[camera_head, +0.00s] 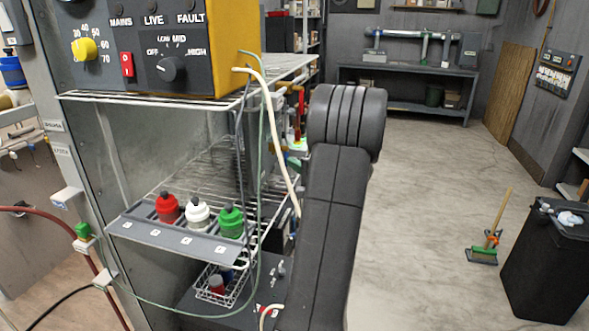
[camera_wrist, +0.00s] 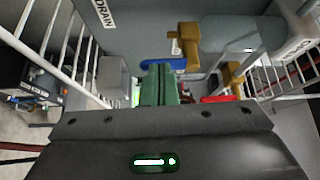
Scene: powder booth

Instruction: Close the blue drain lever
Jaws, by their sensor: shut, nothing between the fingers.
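In the wrist view, my gripper (camera_wrist: 160,70) has its two green fingers pressed together, with nothing between them. A blue lever (camera_wrist: 147,64) shows just beyond the fingertips and is partly hidden by them. I cannot tell whether they touch. Brass valve fittings (camera_wrist: 190,40) stand right of the fingers. A DRAIN label (camera_wrist: 98,45) is on the grey panel to the upper left. In the head view, my dark arm hides the gripper and most of the valve area.
A red handle (camera_wrist: 218,99) lies right of the fingers. White wire racks flank both sides.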

